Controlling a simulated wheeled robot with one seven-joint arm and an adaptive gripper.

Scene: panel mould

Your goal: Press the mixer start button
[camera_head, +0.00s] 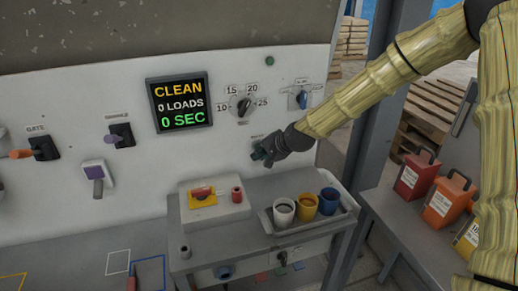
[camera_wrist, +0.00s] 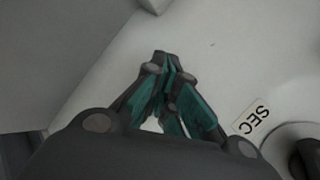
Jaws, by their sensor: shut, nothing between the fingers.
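My gripper (camera_head: 260,156) is shut and empty, with its fingertips close to the white panel, below and right of the timer dial. In the wrist view its teal-padded fingers (camera_wrist: 165,65) meet at the tips in front of bare white panel. I cannot tell whether they touch it. A small label (camera_head: 257,136) shows just above the gripper, too small to read. No start button can be made out for sure; one may be hidden behind my gripper. The screen (camera_head: 180,103) reads CLEAN, 0 LOADS, 0 SEC.
Below, a grey cart holds a red-and-yellow switch box (camera_head: 215,214) and a tray (camera_head: 268,222) with three cups. Orange and red containers (camera_head: 418,174) stand at the right.

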